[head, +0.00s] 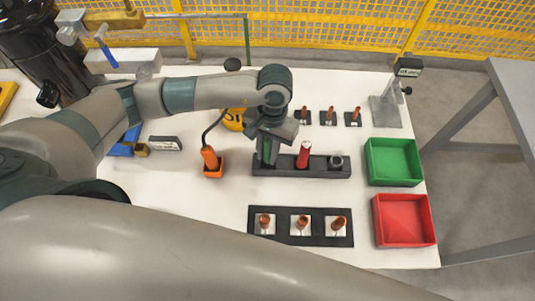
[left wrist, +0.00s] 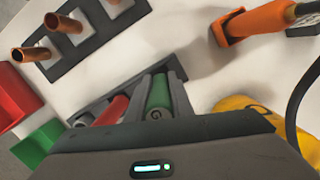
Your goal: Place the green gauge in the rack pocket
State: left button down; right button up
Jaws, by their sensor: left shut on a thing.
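The green gauge (head: 268,153) is upright between the fingers of my left gripper (head: 267,150), which is shut on it. Both are over the left end of the dark rack (head: 318,171). In the left wrist view the green gauge (left wrist: 159,94) stands between the two grey fingers, in line with the rack. I cannot tell how deep its lower end sits in the left pocket. A red gauge (head: 303,153) stands in the middle of the rack, and a grey round piece (head: 336,161) is at its right end. My right gripper is out of view.
An orange tool in an orange holder (head: 212,169) stands left of the rack. A green tray (head: 393,161) and a red tray (head: 403,219) lie to the right. A dark block with copper fittings (head: 300,239) lies in front, and small copper-topped pieces (head: 328,117) behind.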

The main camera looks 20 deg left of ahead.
pick_arm(q)
jog(key=shift+f+p, duration=0.35)
jog(key=shift+f, duration=0.85)
jog(key=shift+f, duration=0.2)
jog(key=c, duration=1.6)
grip_release()
jog(key=shift+o, duration=0.2)
jog(key=shift+r, duration=0.1)
